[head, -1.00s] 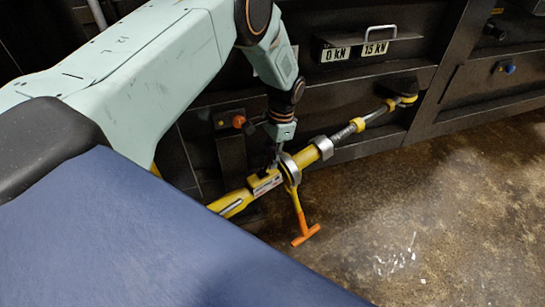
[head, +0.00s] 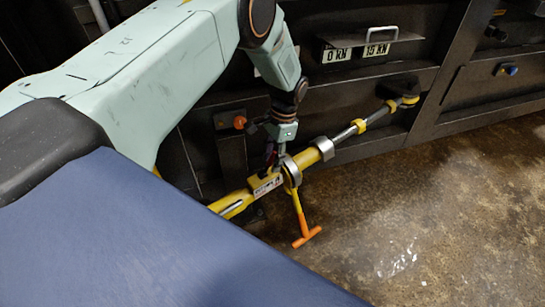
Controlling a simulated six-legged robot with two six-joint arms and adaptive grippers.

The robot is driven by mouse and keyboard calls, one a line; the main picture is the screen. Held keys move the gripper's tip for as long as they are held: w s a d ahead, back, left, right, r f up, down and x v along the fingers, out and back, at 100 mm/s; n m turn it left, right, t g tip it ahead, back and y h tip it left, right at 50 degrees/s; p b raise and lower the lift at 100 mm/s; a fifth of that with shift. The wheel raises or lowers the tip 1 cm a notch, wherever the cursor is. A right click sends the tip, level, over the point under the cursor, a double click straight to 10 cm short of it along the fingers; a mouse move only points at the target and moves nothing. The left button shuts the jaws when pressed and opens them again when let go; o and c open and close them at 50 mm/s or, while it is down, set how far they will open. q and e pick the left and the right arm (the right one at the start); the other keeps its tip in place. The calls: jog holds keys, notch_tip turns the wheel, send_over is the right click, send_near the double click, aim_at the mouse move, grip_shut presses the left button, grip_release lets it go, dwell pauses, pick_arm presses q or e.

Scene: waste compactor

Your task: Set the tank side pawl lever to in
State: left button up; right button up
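A yellow ratchet turnbuckle (head: 236,203) runs diagonally along the dark machine wall, with grey metal collars and a threaded rod at its right part. A lever with an orange T-shaped end (head: 306,236) hangs down from the ratchet collar (head: 291,170). My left gripper (head: 270,162) points down at the yellow body just left of the collar, by a white label (head: 267,186). Its fingers are small and dark here, so I cannot tell whether they are open or touching. I cannot make out the pawl lever, which may be hidden by the gripper. My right gripper is not in view.
The dark machine wall carries an orange knob (head: 239,122), a plate marked 0 kN and 15 kN (head: 357,52) with a handle, and a blue knob (head: 511,71). The stained floor (head: 440,200) at the right is clear. My blue body covers the lower left.

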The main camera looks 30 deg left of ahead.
pick_arm(q)
jog(key=shift+r, duration=0.1)
jog(key=v, duration=1.2)
jog(key=shift+s, duration=0.1)
